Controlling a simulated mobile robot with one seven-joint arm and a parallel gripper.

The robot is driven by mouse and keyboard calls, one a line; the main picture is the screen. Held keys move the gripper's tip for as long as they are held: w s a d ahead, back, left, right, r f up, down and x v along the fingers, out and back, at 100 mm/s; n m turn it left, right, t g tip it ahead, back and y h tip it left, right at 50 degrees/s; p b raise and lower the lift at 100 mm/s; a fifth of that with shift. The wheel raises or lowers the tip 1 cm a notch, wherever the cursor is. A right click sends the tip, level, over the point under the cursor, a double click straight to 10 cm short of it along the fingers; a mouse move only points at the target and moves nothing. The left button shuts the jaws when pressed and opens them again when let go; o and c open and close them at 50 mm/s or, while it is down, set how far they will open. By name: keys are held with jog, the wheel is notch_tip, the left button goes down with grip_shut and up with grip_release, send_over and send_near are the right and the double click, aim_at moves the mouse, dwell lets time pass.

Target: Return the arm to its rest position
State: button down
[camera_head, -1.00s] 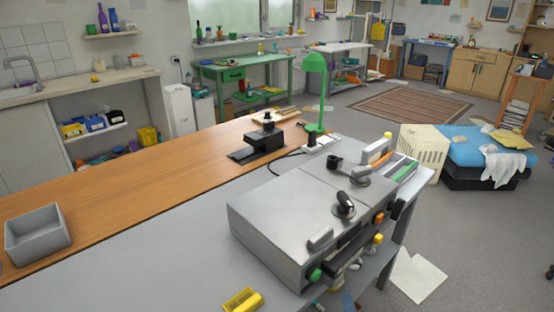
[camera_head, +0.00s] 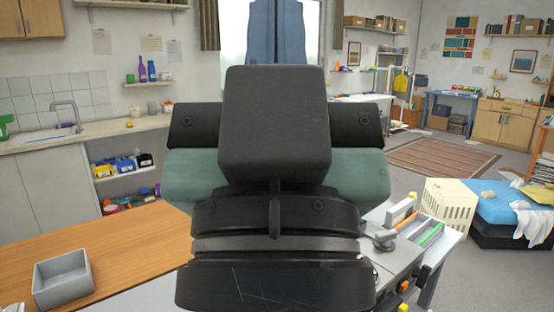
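My arm fills the middle of the head view, close to the camera. It is folded upright, with black and green links and a dark block. Two blue-grey parts at the top, in front of the window, look like the fingers of my gripper (camera_head: 278,32). They stand close together, pointing up. The tips run out of the picture, so I cannot tell whether it is open or shut. I see nothing held. My arm hides much of the workbench and what stands on it.
A grey bin (camera_head: 63,284) sits on the wooden bench top (camera_head: 135,246) at the lower left. Part of a grey machine (camera_head: 400,262) shows at the right of my arm. A cream crate (camera_head: 447,206) and a blue-covered bed (camera_head: 500,200) stand farther right. Floor between them and the rug (camera_head: 440,158) is clear.

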notch_tip(320, 180, up, 15)
jog(key=p, duration=1.2)
jog(key=c, duration=1.6)
grip_release()
jog(key=shift+w, duration=0.1)
